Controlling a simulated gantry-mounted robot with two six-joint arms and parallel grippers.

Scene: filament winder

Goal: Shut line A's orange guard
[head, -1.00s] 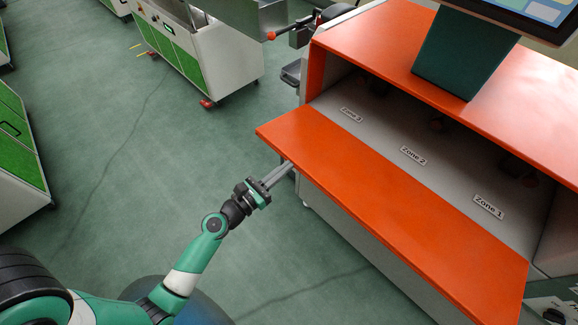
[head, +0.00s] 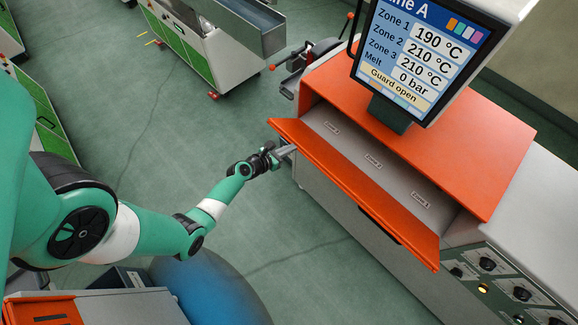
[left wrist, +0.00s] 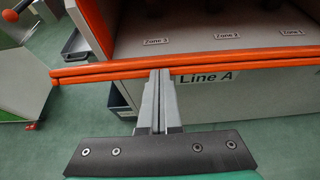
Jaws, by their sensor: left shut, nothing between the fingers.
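Line A's orange guard (head: 345,180) is a long flap along the front of the orange-topped machine. It stands out from the opening, tilted, and the zone labels behind it are still visible. A dark handle (head: 380,222) shows on its outer side. In the left wrist view the guard (left wrist: 100,73) is nearly edge-on, across the picture. My left gripper (head: 287,151) is shut and empty, its fingertips at the guard's far-left end, under or against its outer side. The fingertips (left wrist: 160,76) meet the guard's edge in the wrist view; exact contact is unclear. My right gripper is out of view.
The screen (head: 420,50) on the machine reads "Guard open". A control panel with knobs (head: 500,280) is at the lower right. A grey-and-green machine (head: 200,55) stands at the back left. Green floor (head: 130,110) is open left of the guard.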

